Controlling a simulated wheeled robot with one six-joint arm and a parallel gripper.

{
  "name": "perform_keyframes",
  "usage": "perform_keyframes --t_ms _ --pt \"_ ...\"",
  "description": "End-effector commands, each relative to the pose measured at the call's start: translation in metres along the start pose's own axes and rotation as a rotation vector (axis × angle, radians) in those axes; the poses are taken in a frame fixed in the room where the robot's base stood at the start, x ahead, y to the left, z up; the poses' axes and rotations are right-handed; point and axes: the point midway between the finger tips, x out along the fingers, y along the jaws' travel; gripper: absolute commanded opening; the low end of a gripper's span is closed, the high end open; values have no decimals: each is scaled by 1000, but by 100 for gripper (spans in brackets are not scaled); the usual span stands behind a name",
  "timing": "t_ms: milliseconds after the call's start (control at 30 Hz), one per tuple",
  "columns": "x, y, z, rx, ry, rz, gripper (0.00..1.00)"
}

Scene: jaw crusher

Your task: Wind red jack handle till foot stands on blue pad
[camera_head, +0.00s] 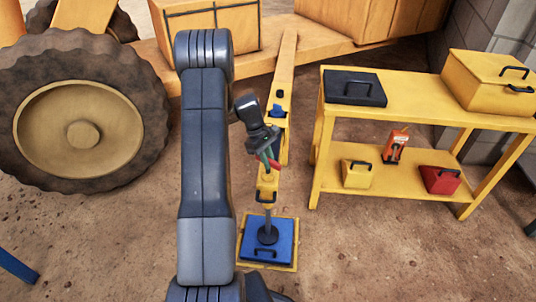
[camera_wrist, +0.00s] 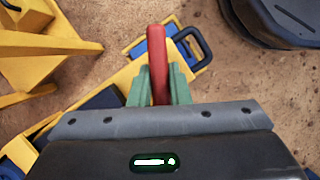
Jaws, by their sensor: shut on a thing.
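The red jack handle (camera_head: 275,164) is at the yellow drawbar, and it stands between the green fingers of my gripper (camera_wrist: 159,82). My gripper (camera_head: 266,157) is shut on the red handle (camera_wrist: 157,62) and partly covers it in the head view. Below, a grey jack leg (camera_head: 268,217) runs down to a dark round foot (camera_head: 268,235). The foot is over the blue pad (camera_head: 284,246), which lies on the ground with a yellow border. I cannot tell whether the foot touches the pad or hangs just above it.
A yellow bench (camera_head: 420,98) stands right of the drawbar (camera_head: 285,62), with a black case (camera_head: 354,88) and yellow toolbox (camera_head: 492,82) on top. A large tyre (camera_head: 30,165) is at the left. Bare dirt lies between the pad and the bench.

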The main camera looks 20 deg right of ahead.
Motion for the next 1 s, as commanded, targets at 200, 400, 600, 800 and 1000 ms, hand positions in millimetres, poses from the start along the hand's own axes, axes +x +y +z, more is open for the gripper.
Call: perform_keyframes --t_ms 200,400,600,800,1000 --pt "-2 1 1 162 1 -67 0" --pt "-2 1 1 272 1 -112 0" --pt "-1 1 0 336 2 -138 0" --pt "0 0 0 361 2 -149 0" --pt "0 0 0 365 2 -150 0"
